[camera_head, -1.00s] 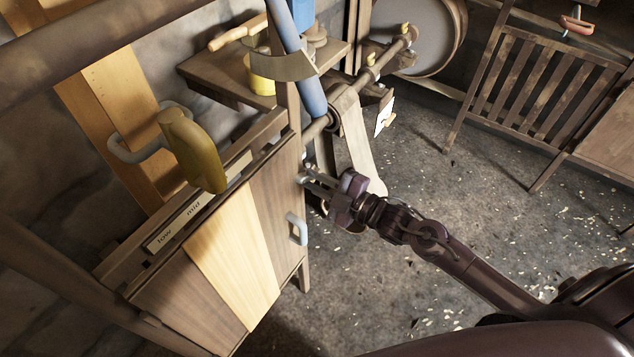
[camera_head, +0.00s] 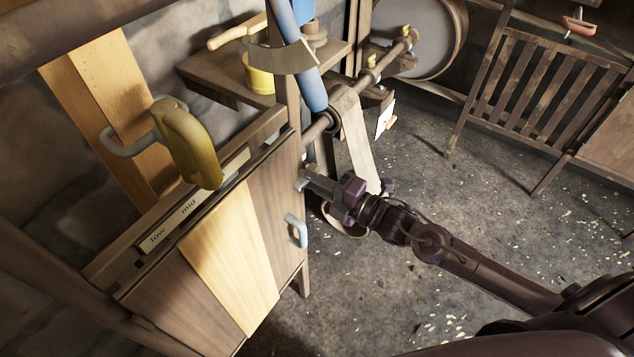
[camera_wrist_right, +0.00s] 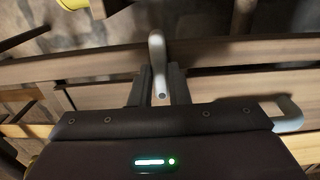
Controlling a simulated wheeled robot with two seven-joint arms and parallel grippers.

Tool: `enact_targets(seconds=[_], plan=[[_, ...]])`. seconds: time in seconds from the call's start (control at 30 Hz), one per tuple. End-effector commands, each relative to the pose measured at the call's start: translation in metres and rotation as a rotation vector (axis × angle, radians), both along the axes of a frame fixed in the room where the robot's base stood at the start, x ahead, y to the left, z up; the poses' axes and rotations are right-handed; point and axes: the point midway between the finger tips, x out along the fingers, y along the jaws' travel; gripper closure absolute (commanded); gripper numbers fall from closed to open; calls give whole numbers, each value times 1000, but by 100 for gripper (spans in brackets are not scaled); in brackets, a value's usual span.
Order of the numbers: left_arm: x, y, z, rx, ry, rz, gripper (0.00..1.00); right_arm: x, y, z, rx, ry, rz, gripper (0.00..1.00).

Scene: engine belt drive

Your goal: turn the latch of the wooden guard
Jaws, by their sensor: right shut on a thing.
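The wooden guard (camera_head: 272,202) is a panelled wooden box with a pale middle board and a grey handle (camera_head: 297,231) low on its right part. Its grey latch (camera_head: 302,184) is at the upper right edge, mostly hidden by my right gripper (camera_head: 316,186). In the right wrist view, the rounded grey latch (camera_wrist_right: 157,50) stands between the two fingers of my right gripper (camera_wrist_right: 159,88), which are shut on it. The guard's handle also shows at the right of the wrist view (camera_wrist_right: 290,114). My left gripper is not in view.
A yellow lever handle (camera_head: 188,148) stands above a scale marked low and mid. A belt (camera_head: 354,140) and shaft (camera_head: 372,70) lie behind my right gripper. A wooden shelf (camera_head: 226,82) is at the back.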

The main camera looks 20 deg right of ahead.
Motion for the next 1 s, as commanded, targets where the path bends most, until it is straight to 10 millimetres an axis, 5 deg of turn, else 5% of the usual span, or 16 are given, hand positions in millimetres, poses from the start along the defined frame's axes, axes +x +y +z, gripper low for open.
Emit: enact_targets(seconds=[0.4, 0.43, 0.6, 1.0], plan=[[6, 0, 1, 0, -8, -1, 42, 0, 1, 0, -7, -4, 1, 100], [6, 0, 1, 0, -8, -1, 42, 0, 1, 0, -7, -4, 1, 83], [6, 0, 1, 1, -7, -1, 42, 0, 0, 0, -6, -4, 1, 63], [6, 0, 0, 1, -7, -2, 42, -9, -6, -2, -9, 0, 0, 63]])
